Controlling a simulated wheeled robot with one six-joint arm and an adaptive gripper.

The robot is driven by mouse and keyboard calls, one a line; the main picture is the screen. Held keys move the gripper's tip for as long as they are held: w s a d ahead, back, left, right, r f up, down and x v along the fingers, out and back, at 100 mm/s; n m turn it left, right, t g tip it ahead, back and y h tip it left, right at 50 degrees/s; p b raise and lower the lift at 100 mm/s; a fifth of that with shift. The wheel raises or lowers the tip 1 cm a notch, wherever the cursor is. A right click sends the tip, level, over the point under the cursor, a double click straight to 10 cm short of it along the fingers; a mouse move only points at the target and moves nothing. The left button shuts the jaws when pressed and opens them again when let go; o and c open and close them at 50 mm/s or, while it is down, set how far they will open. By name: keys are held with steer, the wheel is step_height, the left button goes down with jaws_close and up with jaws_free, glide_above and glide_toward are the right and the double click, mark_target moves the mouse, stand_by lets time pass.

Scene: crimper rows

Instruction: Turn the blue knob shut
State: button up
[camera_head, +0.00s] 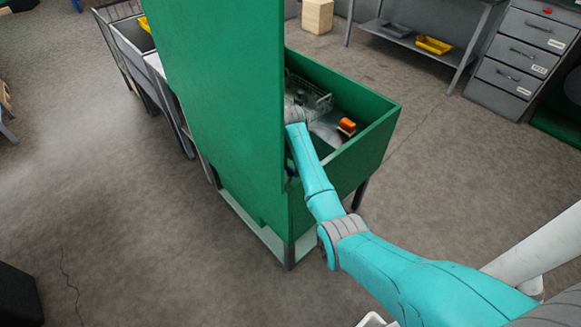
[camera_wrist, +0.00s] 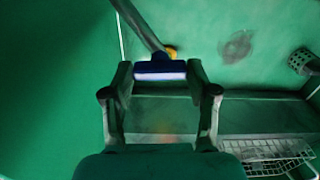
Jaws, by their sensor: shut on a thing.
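The blue knob (camera_wrist: 160,71) shows in the wrist view as a short blue bar with a pale lower edge. It sits at the end of a dark pipe (camera_wrist: 140,25), in front of a green wall, with a small yellow part (camera_wrist: 171,52) behind it. My gripper (camera_wrist: 160,76) is closed on the knob, one finger at each end of the bar. In the head view my teal arm reaches over the side of the green sink unit (camera_head: 378,137).
The tall green panel (camera_head: 215,90) stands close to the left of my arm. A wire rack (camera_wrist: 270,155) and an orange item (camera_head: 347,126) are in the basin. A perforated grey holder (camera_wrist: 302,62) is on the wall at right. Grey drawers (camera_head: 525,55) stand at the back right.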

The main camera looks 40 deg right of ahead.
mark_target(291, 168)
steer(key=shift+m, duration=0.6)
steer(key=o, duration=1.2)
steer(key=shift+c, duration=0.2)
steer(key=shift+r, duration=0.1)
step_height(291, 168, up, 12)
steer(key=shift+d, duration=0.1)
